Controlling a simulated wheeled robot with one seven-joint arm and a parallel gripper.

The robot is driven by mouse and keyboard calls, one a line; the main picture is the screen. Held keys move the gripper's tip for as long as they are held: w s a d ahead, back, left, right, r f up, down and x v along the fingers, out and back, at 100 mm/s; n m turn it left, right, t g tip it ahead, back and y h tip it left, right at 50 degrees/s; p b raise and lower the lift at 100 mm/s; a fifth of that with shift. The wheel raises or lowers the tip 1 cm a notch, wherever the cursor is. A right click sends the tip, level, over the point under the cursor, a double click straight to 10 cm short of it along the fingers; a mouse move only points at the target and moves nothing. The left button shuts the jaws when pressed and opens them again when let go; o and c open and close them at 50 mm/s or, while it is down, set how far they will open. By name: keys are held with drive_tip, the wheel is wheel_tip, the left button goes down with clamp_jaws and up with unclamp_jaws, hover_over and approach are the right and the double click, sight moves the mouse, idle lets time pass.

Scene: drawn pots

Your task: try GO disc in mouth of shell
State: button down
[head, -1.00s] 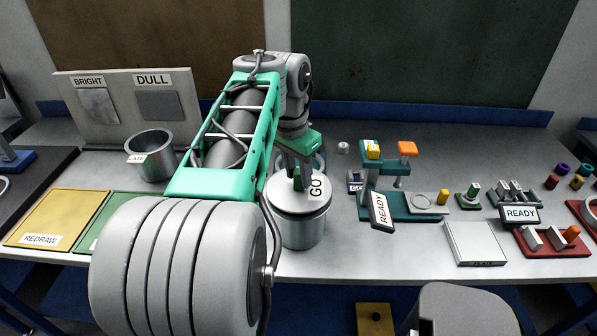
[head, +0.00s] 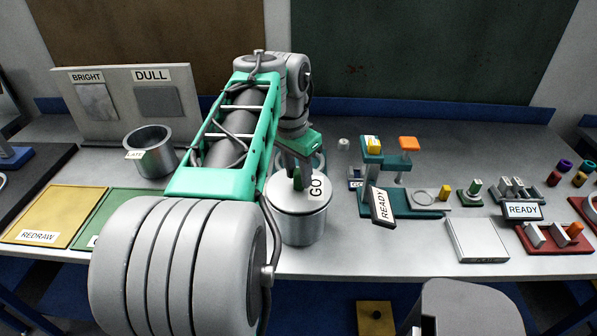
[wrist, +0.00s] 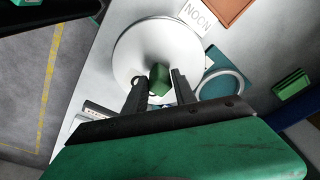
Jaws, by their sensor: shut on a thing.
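The GO disc (head: 284,199) is a pale round plate with a green knob and an upright GO tag. It lies over the mouth of the grey metal shell (head: 303,230), and I cannot tell whether it sits inside the rim or just on top. My gripper (head: 298,180) comes down from above and is shut on the disc's green knob. In the wrist view the disc (wrist: 135,50) fills the space ahead of the fingers, and the knob shows at my gripper (wrist: 160,82). The disc hides the shell's mouth.
A grey can labelled LATE (head: 158,161) stands to the left, by the yellow REDRAW mat (head: 50,212). A teal stand (head: 400,204) with a READY tag is to the right, with a grey flat box (head: 477,241) and small fixtures beyond. The bench front edge is close.

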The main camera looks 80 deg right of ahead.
sight(295, 174)
drive_tip(key=shift+f, duration=0.3)
drive_tip(key=c, duration=0.9)
unclamp_jaws()
drive_tip(key=shift+b, duration=0.3)
drive_tip(key=shift+f, duration=0.1)
drive_tip(key=r+p, duration=0.1)
drive_tip(key=r, duration=0.1)
drive_tip(key=r+p, duration=0.1)
drive_tip(key=r, duration=0.2)
drive_tip(key=a+r+p, duration=0.1)
drive_tip(key=r, duration=0.2)
drive_tip(key=shift+w, duration=0.25)
drive_tip(key=shift+f, duration=0.1)
